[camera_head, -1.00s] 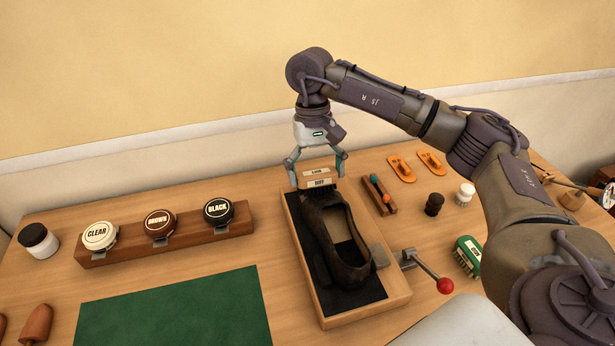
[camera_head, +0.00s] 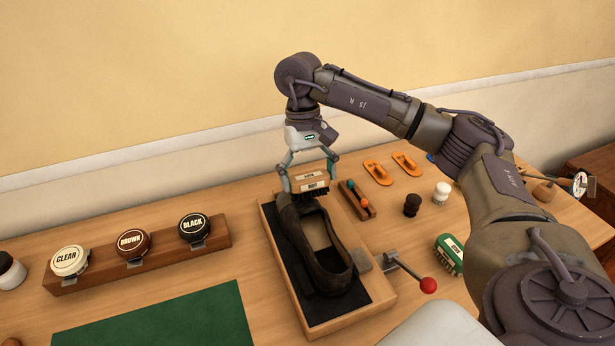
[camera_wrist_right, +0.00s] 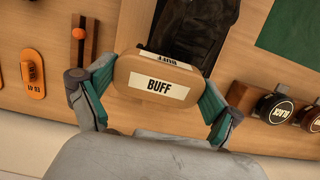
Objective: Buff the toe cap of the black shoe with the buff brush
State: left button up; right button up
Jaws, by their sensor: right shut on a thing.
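The black shoe (camera_head: 322,252) lies in a wooden tray (camera_head: 340,327) with a dark lining, its toe towards the wall. My right gripper (camera_head: 309,183) is shut on the buff brush (camera_head: 313,186), a wooden block labelled BUFF with dark bristles facing down. The brush is over the toe end of the shoe and hides the toe cap; I cannot tell whether the bristles touch it. In the right wrist view the buff brush (camera_wrist_right: 158,84) sits between both fingers, with the shoe (camera_wrist_right: 200,30) beyond it. My left gripper is not in view.
A clamp lever with a red knob (camera_head: 428,285) sticks out right of the tray. A green brush (camera_head: 449,254), dark and white small pots, orange tags (camera_head: 378,172) and a small rack (camera_head: 357,200) stand to the right. Polish tins in a wooden holder (camera_head: 140,257) and a green mat (camera_head: 160,322) are left.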

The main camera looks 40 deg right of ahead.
jog(key=shift+p+v, duration=1.65)
jog(key=shift+v, duration=1.25)
jog(key=shift+p+v, duration=1.15)
jog(key=shift+v, duration=0.45)
jog(key=shift+f, duration=0.1)
jog(key=o, duration=0.6)
jog(key=c, duration=0.6)
jog(key=shift+w+d+f+t+h+b, duration=0.1)
jog(key=shift+w+f+t+b, duration=0.25)
jog(key=shift+f+b, duration=0.7)
jog(key=shift+w+d+f+t+h+b, duration=0.15)
jog(key=shift+f+t+b, duration=0.4)
jog(key=shift+b, duration=0.75)
jog(key=shift+w+a+f+t+h+b, duration=0.1)
jog(key=shift+w+f+t+b, duration=0.15)
jog(key=shift+f+b, duration=0.8)
